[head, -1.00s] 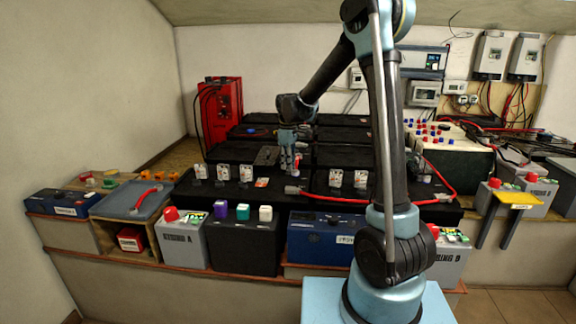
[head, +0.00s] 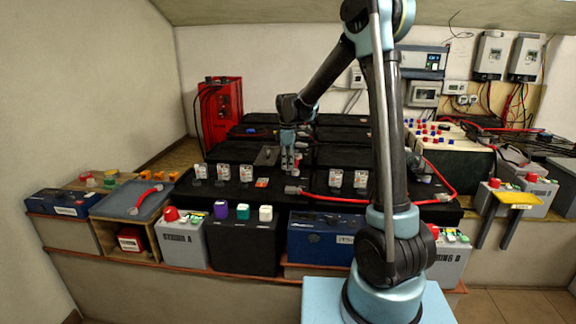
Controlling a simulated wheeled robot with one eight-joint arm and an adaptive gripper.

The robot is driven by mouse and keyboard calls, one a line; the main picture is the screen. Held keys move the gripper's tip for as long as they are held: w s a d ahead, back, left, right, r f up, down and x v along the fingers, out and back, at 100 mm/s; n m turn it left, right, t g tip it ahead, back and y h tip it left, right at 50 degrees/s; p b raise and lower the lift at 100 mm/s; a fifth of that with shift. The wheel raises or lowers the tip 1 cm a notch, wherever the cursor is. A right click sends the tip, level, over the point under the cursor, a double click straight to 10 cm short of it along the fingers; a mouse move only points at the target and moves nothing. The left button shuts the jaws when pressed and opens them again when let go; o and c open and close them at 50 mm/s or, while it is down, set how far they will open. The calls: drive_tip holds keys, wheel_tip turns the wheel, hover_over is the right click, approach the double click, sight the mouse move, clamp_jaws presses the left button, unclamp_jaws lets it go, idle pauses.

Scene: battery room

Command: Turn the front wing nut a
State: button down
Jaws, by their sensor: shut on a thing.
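My gripper (head: 289,171) points straight down over the row of black batteries (head: 340,157) in the middle of the bench. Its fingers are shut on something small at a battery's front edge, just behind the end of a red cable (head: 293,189). The front wing nut a fits that spot, but it is hidden by the fingers and too small to make out. White tagged terminal pieces stand along the same front edge, to the left (head: 246,173) and right (head: 336,178) of the gripper.
A red cable (head: 440,199) loops along the right front of the batteries. A red cabinet (head: 219,110) stands behind at left.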

drive_tip(key=c, duration=1.7)
unclamp_jaws()
drive_tip(key=shift+w, duration=0.1)
wheel_tip(320, 180, up, 12)
